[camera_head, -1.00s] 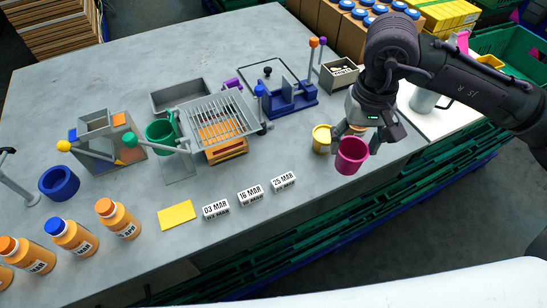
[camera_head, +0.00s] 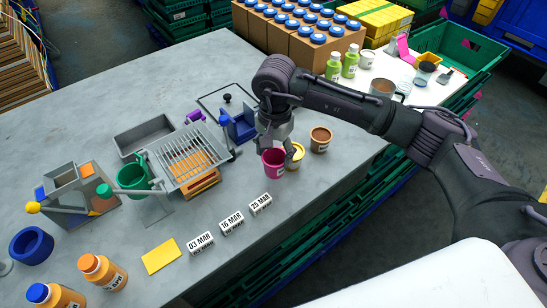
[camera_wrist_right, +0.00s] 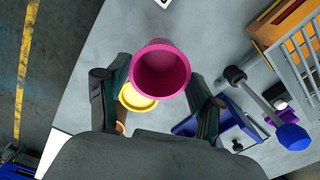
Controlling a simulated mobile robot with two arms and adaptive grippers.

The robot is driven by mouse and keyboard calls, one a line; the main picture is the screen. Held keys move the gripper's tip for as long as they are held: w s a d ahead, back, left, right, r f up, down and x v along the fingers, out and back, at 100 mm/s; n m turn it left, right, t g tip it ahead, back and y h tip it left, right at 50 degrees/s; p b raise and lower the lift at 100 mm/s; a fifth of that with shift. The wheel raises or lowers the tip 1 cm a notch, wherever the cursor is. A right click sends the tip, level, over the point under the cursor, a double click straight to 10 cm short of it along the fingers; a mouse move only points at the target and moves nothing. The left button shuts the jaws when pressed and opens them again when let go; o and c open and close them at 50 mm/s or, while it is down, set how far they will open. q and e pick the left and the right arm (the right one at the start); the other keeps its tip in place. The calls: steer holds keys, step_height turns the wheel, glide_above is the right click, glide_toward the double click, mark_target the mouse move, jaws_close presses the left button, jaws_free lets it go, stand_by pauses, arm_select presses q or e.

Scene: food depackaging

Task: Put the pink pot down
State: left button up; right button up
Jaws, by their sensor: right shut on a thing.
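The pink pot (camera_head: 272,164) is upright in my right gripper (camera_head: 284,152), at the right part of the grey table. In the right wrist view, the open-topped pink pot (camera_wrist_right: 160,72) sits between the two fingers of the right gripper (camera_wrist_right: 160,82). I cannot tell whether its base touches the table. A yellow pot (camera_head: 296,159) stands just to its right, partly behind a finger. It also shows below the pink pot in the right wrist view (camera_wrist_right: 138,100). My left gripper is not in view.
A brown pot (camera_head: 321,141) stands right of the yellow one. Date blocks (camera_head: 260,204) and a yellow card (camera_head: 161,256) lie toward the front edge. A slotted grey rack (camera_head: 188,152) and a blue fixture (camera_head: 241,127) stand left and behind. Bare table lies in front of the pot.

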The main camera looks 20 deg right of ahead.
mark_target(273, 156)
step_height(273, 156, down, 4)
steer(key=shift+a+r+p, duration=0.1)
steer(key=shift+p, duration=0.85)
steer(key=shift+f, duration=0.2)
steer(key=shift+f+b, duration=0.2)
steer(key=shift+b, duration=0.15)
steer(key=o, duration=1.2)
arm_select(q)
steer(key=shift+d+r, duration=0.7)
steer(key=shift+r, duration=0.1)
arm_select(e)
steer(key=shift+o, duration=0.2)
steer(key=shift+r, duration=0.1)
steer(key=shift+r+p, duration=0.25)
steer(key=shift+p, duration=0.15)
step_height(273, 156, up, 11)
steer(key=b, duration=0.4)
arm_select(q)
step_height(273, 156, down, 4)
steer(key=shift+b, duration=0.3)
arm_select(e)
steer(key=shift+r, duration=0.4)
